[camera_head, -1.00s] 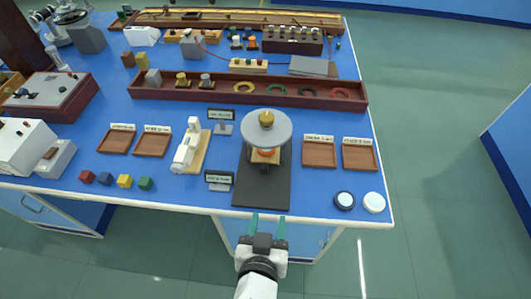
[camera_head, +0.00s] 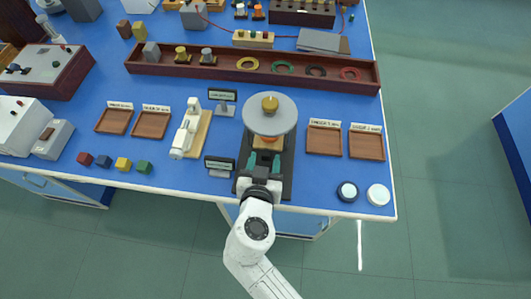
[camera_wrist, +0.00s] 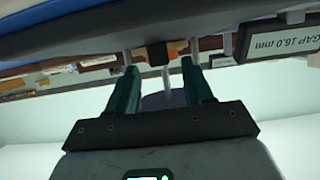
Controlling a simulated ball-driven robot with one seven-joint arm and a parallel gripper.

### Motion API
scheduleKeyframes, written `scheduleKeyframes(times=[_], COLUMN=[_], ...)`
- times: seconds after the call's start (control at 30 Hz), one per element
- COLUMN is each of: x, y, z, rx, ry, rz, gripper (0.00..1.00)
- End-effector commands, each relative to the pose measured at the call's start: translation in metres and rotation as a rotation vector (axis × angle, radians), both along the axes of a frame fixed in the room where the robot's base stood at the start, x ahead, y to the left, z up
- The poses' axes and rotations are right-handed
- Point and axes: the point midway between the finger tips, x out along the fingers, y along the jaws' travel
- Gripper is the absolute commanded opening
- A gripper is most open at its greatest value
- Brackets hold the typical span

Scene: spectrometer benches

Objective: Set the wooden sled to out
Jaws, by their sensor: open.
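The wooden sled (camera_head: 268,144) sits under a round grey disc (camera_head: 283,119) with a brass knob (camera_head: 270,104), on a black base plate (camera_head: 285,187). The disc covers much of the sled. My gripper (camera_head: 263,164) is over the front of the base plate, close in front of the sled, fingers open and pointing at it. In the wrist view, an orange-brown block with a black piece (camera_wrist: 158,53), apparently the sled's front, lies beyond and between the open fingertips (camera_wrist: 160,75). A thin pale rod shows between the fingers. I cannot tell whether anything touches.
Small signs (camera_head: 220,163) stand left of the base plate; one reads "GAP 16.0 mm" in the wrist view (camera_wrist: 283,38). A white device on a wooden board (camera_head: 190,133) stands further left. Wooden trays (camera_head: 324,140) are at right, two round pucks (camera_head: 378,195) at the front right edge.

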Motion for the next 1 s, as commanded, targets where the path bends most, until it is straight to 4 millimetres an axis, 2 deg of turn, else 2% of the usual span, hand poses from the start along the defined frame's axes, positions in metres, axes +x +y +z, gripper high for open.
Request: scheduleKeyframes(times=[0.2, 0.57, 1.0], x=[0.02, 0.023, 0.023], y=[-0.001, -0.001, -0.001], z=[-0.008, -0.01, -0.01], rx=[-0.002, 0.0, 0.0], ry=[0.0, 0.0, 0.0], rz=[-0.001, 0.0, 0.0], gripper=[0.51, 0.5, 0.08])
